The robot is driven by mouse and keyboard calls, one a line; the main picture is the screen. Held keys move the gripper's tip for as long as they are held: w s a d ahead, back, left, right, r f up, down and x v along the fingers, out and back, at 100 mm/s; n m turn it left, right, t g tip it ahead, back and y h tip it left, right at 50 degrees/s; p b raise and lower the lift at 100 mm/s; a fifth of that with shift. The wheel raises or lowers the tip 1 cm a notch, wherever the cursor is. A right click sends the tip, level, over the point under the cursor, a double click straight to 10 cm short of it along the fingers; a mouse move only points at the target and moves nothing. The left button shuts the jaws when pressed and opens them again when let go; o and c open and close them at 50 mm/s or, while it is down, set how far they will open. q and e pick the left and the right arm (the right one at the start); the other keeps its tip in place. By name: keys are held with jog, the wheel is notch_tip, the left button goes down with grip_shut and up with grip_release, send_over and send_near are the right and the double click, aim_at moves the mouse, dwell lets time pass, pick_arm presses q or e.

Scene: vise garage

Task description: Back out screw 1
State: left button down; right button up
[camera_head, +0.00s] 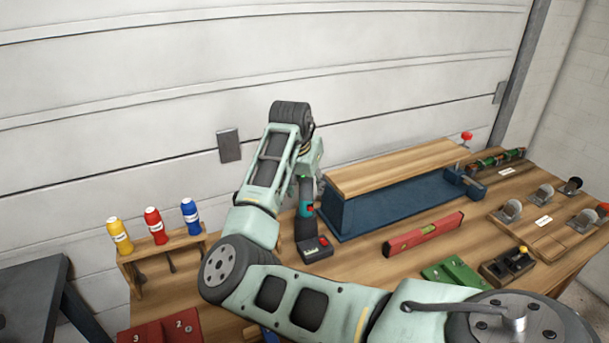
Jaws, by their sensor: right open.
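A cordless driver with a teal and black grip (305,205) and a black battery foot (315,249) stands on the bench, left of the blue vise-like block. My right arm reaches up from the bottom right, and its wrist bends over toward the driver. My right gripper (312,158) is open at the driver's upper part, mostly hidden behind my wrist; I cannot tell whether it touches. A red block (150,334) marked 3 and 2 shows at the bottom edge, partly cut off and covered by my arm. Screw 1 does not show. My left gripper is out of view.
A blue block (400,205) with a wooden top stands mid-bench. A red level (424,234), a green block (455,273) and several clamps lie to the right. A wooden rack (140,255) holds yellow, red and blue-handled tools at left. A garage door stands behind.

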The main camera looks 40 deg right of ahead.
jog(key=shift+d+f, duration=0.1)
jog(key=shift+f, duration=0.15)
